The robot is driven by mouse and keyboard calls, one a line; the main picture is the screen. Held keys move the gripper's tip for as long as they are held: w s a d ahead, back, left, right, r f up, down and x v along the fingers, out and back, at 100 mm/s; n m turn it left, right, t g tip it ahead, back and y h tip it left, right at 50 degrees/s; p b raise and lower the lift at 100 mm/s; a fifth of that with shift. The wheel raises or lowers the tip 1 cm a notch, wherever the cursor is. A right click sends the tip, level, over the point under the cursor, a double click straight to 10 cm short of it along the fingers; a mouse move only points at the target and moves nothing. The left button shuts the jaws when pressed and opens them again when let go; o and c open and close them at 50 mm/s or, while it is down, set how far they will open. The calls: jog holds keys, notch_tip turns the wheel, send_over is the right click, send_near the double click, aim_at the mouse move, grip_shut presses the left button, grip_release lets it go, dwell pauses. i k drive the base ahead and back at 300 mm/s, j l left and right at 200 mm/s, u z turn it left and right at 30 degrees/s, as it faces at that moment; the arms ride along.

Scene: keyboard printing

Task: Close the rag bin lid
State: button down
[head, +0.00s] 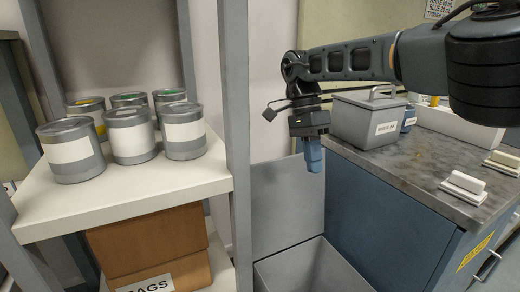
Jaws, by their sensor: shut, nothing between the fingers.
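A grey bin (268,275) stands on the floor between the shelf and the counter, its open top at the bottom edge of the view. Its grey lid (285,208) stands upright at the back of the bin, raised open. The bin's front and lower part are out of view. My gripper (314,168) points down with its blue fingers shut and empty. It appears in front of the lid's upper right edge, beside the counter. I cannot tell whether the fingers touch the lid.
A shelf (120,198) with several grey cans (131,143) stands at left, its post (236,150) near the bin. Brown boxes (150,240) sit below. A counter (430,170) at right holds a grey lidded box (368,118) and white-handled blocks (464,188).

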aim_at(288, 200)
jog(key=i+j, duration=0.3)
jog(key=i, duration=0.15)
jog(key=i+j, duration=0.25)
jog(key=i, duration=0.2)
